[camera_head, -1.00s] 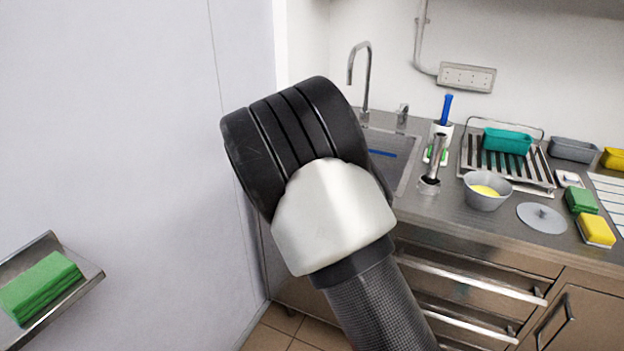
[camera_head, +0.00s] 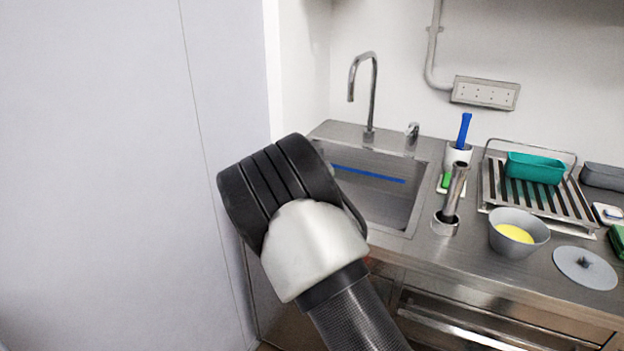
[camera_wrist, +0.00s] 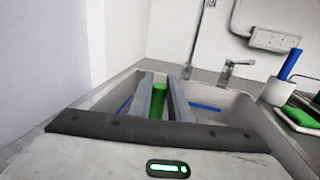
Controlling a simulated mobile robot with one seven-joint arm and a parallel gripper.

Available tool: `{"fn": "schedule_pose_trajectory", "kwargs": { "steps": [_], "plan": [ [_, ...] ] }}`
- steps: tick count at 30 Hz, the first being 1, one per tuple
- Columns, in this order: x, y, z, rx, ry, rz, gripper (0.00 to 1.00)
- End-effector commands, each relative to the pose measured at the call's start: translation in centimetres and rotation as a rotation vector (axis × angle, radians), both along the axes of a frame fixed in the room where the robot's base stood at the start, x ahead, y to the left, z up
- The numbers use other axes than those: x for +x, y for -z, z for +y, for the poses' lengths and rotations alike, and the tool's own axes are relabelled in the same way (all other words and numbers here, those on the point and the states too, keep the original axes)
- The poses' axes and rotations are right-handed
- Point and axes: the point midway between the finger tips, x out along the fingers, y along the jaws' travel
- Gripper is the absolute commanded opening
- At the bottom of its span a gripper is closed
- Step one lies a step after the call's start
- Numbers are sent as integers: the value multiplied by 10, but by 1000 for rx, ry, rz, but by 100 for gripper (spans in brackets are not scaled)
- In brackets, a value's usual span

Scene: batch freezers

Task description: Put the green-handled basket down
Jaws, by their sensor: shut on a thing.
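In the wrist view the green handle (camera_wrist: 158,101) stands between the two grey fingers of my gripper (camera_wrist: 160,88), which is shut on it. The rest of the basket is hidden below the gripper body. The steel sink (camera_wrist: 237,108) lies behind and around the fingers in that picture; how high the handle is above it I cannot tell. In the head view the sink (camera_head: 398,208) is open at the top, with a blue strip (camera_head: 368,173) along its far side. My arm hides the gripper and basket there.
A tap (camera_head: 371,95) stands behind the sink. To its right are a metal cylinder tool (camera_head: 453,195), a blue-handled brush (camera_head: 464,132) in a white holder, a grey bowl (camera_head: 516,240), a lid (camera_head: 585,267) and a rack (camera_head: 492,190) with a teal tub (camera_head: 534,167). A pale wall (camera_head: 110,180) closes the left.

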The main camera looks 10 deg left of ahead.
Motion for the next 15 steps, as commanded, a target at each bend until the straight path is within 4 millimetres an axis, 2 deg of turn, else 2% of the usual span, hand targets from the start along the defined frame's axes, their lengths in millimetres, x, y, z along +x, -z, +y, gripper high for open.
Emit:
{"fn": "schedule_pose_trajectory", "kwargs": {
  "steps": [9, 15],
  "plan": [
    [0, 39, 0, 1, 0, -1, 0],
    [0, 43, 0, 3, 0, -2, 0]
  ]
}}
